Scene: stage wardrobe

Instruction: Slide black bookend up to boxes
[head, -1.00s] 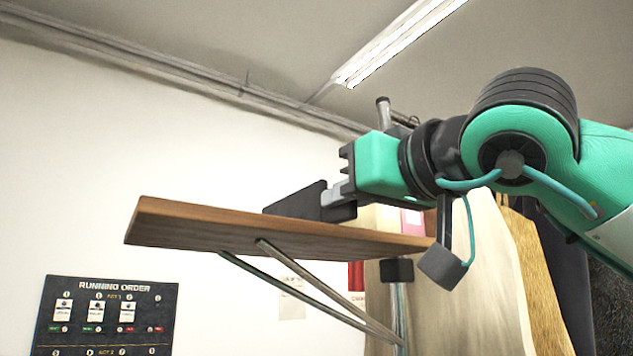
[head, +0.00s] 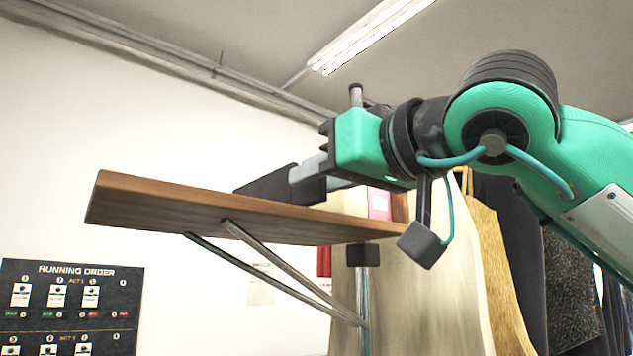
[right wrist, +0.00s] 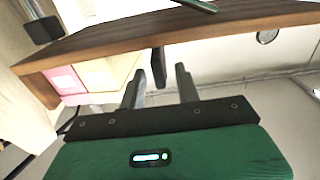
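The black bookend (head: 266,186) stands on the wooden shelf (head: 190,207), partly hidden behind my right gripper in the head view. My right gripper (head: 303,178) is above the shelf with its fingers at the bookend. In the right wrist view its two fingers (right wrist: 160,85) are apart, with the upright bookend plate (right wrist: 158,66) between them and a gap visible on each side. The pink box (right wrist: 66,80) and cream box (right wrist: 112,72) stand on the shelf, left of the bookend there, apart from it. In the head view the pink box (head: 379,204) is partly hidden by my arm. My left gripper is out of view.
Metal brackets (head: 290,268) hold the shelf from below. Hanging clothes (head: 480,262) fill the right side. A running order board (head: 70,305) hangs on the wall at lower left. The shelf's left part is clear.

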